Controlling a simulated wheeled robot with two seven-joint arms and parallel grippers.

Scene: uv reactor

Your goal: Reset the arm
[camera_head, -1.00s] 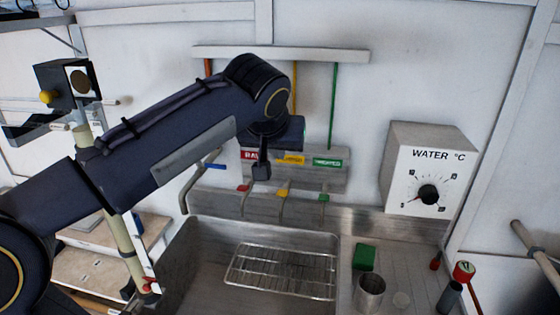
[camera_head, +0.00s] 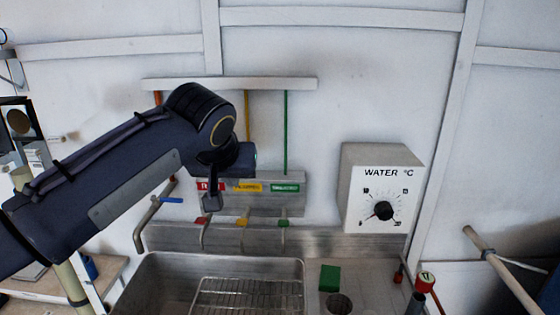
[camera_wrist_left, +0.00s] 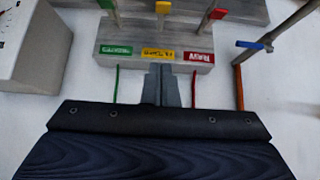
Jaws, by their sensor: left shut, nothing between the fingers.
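My left arm comes in from the left in the head view, and its gripper (camera_head: 211,202) hangs in front of the labelled tap panel (camera_head: 290,205). The fingers are together with nothing between them. In the left wrist view the shut fingers (camera_wrist_left: 161,85) point at the panel (camera_wrist_left: 205,58), just below its yellow label. I cannot tell whether they touch it. My right gripper is not in view.
A steel sink (camera_head: 150,290) with a wire rack (camera_head: 250,297) lies below. A blue-handled tap (camera_head: 150,215) stands left of the panel. A white water temperature box (camera_head: 380,190) is on the wall at right. A green block (camera_head: 330,278) sits beside the sink.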

